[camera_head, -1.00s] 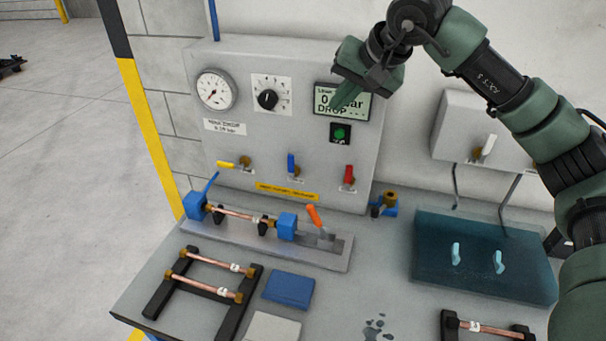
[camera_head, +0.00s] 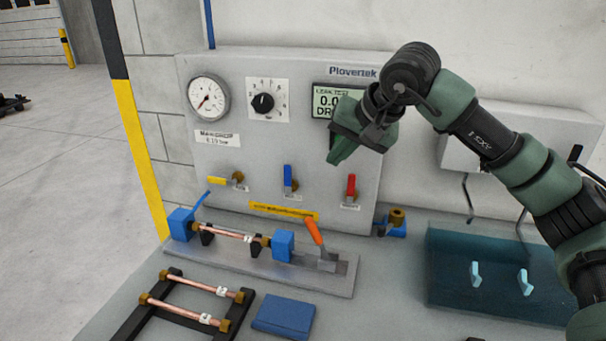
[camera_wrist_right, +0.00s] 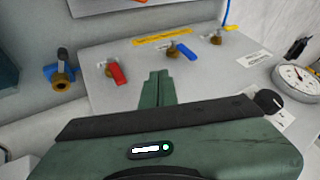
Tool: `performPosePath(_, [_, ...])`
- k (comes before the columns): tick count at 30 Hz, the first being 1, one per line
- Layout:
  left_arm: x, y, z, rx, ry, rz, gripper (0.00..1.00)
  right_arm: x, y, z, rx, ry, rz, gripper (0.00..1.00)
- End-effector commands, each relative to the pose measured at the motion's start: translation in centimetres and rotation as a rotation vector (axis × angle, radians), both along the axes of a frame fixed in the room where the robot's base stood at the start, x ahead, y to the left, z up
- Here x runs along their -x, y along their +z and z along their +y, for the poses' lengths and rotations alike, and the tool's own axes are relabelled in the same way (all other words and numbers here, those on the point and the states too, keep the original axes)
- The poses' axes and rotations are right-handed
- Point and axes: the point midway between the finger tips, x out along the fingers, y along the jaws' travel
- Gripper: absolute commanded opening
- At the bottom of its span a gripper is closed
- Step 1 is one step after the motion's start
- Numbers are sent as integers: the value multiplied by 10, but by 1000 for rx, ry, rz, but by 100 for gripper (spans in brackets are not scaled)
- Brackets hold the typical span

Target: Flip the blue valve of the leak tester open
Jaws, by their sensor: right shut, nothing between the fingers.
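The leak tester (camera_head: 240,143) is a grey panel on the wall behind the bench. Its blue valve (camera_head: 288,177) has a handle standing upright, between a yellow valve (camera_head: 218,181) on the left and a red valve (camera_head: 351,187) on the right. In the right wrist view the blue valve (camera_wrist_right: 187,51) is ahead and to the right of the fingers, and the red valve (camera_wrist_right: 118,73) to the left. My right gripper (camera_head: 335,160) is shut and empty, in front of the panel, above and right of the blue handle, apart from it. My left gripper is not in view.
A gauge (camera_head: 208,98), a black knob (camera_head: 263,103) and a partly covered display (camera_head: 330,103) are on the panel. Below is a fixture with a copper tube (camera_head: 230,231) and an orange lever (camera_head: 314,231). A tube rack (camera_head: 190,300) and a teal tray (camera_head: 490,305) lie on the bench.

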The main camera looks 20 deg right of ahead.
Motion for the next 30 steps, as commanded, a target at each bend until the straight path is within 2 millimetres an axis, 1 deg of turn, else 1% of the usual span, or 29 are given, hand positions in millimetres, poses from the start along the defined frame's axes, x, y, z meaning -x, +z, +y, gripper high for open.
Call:
performPosePath(4, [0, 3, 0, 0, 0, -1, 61, -5, -7, 2, -1, 0, 3, 0])
performPosePath(7, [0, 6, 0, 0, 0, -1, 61, -13, -19, 4, 1, 0, 5, 0])
performPosePath(18, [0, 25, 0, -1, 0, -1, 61, -58, -80, 19, 1, 0, 5, 0])
performPosePath(20, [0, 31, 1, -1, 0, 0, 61, -64, -76, 29, -2, 4, 1, 0])
performPosePath(24, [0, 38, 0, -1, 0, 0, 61, -74, -78, 43, -1, 1, 2, 0])
performPosePath(27, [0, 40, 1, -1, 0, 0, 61, -78, -79, 49, 0, 0, 1, 0])
performPosePath(30, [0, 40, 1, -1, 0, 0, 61, -80, -80, 50, 1, 0, 1, 0])
